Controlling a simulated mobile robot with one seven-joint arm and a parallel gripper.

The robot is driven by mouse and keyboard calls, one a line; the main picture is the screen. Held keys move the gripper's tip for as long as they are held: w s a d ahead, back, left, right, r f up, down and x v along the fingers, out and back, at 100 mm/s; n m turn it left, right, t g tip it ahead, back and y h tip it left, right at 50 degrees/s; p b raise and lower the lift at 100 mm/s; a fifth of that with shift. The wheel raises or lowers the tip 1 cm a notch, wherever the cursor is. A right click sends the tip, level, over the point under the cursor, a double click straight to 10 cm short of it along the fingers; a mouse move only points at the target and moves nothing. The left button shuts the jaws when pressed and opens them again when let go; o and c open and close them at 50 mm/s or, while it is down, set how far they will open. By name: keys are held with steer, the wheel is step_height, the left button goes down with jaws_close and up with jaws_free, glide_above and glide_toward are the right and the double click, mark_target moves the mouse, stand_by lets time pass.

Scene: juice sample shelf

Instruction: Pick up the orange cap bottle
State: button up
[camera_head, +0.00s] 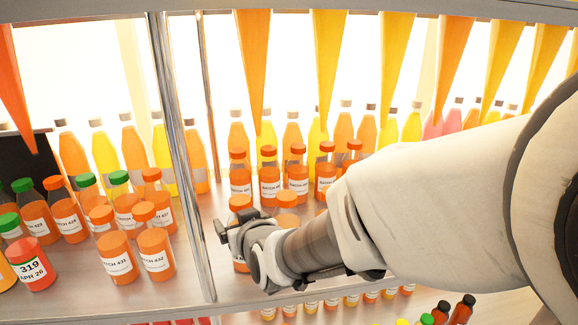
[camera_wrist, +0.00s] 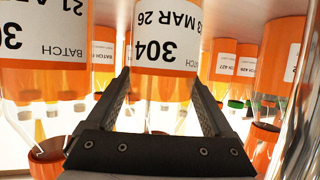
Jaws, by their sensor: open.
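Several orange-capped bottles with white labels stand on the shelf. In the head view, my gripper (camera_head: 228,232) is at one front bottle, whose orange cap (camera_head: 240,202) shows above it; its body is mostly hidden behind my gripper. In the wrist view, which appears upside down, an orange bottle labelled 304 (camera_wrist: 167,50) lies between the two fingers of my gripper (camera_wrist: 163,98). The jaws are open around its narrower part. I cannot tell whether a finger touches it. Its cap is hidden in the wrist view.
Another orange-capped bottle (camera_head: 287,200) stands close to the right. A metal post (camera_head: 185,160) is to the left, with bottles 431 (camera_head: 116,262) and 432 (camera_head: 156,258) beyond it. More bottles stand behind. Coloured cones (camera_head: 254,65) hang above.

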jaws_close()
stand_by(0.4)
steer(key=shift+r, duration=0.15)
step_height(320, 180, up, 14)
steer(key=p, duration=0.5)
steer(key=shift+p, duration=0.35)
